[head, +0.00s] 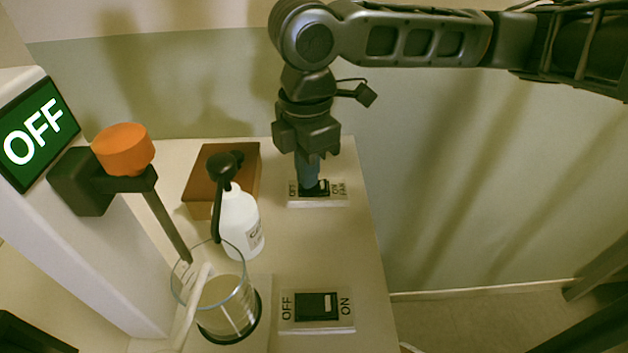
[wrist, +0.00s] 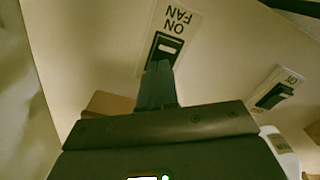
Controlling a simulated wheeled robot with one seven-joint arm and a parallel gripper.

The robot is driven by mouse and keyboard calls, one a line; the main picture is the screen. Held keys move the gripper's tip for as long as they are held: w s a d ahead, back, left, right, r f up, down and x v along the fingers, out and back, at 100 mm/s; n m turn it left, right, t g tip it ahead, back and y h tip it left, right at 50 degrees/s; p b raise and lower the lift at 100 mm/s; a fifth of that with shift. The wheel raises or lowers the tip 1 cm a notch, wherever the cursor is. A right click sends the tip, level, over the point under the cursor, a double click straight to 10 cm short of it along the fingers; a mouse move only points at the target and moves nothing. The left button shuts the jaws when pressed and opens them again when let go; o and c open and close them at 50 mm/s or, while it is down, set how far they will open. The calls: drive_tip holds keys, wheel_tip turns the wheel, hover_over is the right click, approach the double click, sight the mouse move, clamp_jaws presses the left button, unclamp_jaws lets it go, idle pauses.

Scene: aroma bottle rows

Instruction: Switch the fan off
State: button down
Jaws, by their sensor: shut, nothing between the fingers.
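The fan switch (head: 331,201) is a white plate with a black rocker, OFF on its left and ON FAN on its right, lying on the table in the head view. In the wrist view the fan switch (wrist: 165,46) shows its ON FAN end, and its OFF end is hidden behind the fingers. My gripper (head: 311,188) is shut and empty, pointing down at the rocker. In the wrist view my gripper (wrist: 158,66) has its tips at the rocker's near part. I cannot tell whether they touch it. The fan itself is not clearly seen.
A second OFF/ON switch (head: 336,311) lies nearer on the table (head: 362,240). A white bottle with a black top (head: 238,215), a brown box (head: 242,165) and a glass beaker (head: 226,300) stand left of my gripper. A green OFF display (head: 38,133) is at the far left.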

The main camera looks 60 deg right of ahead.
wheel_tip(320, 180, up, 7)
drive_tip(key=p, duration=0.5)
drive_tip(key=shift+f, duration=0.15)
drive_tip(key=shift+s, duration=0.1)
idle(0.5)
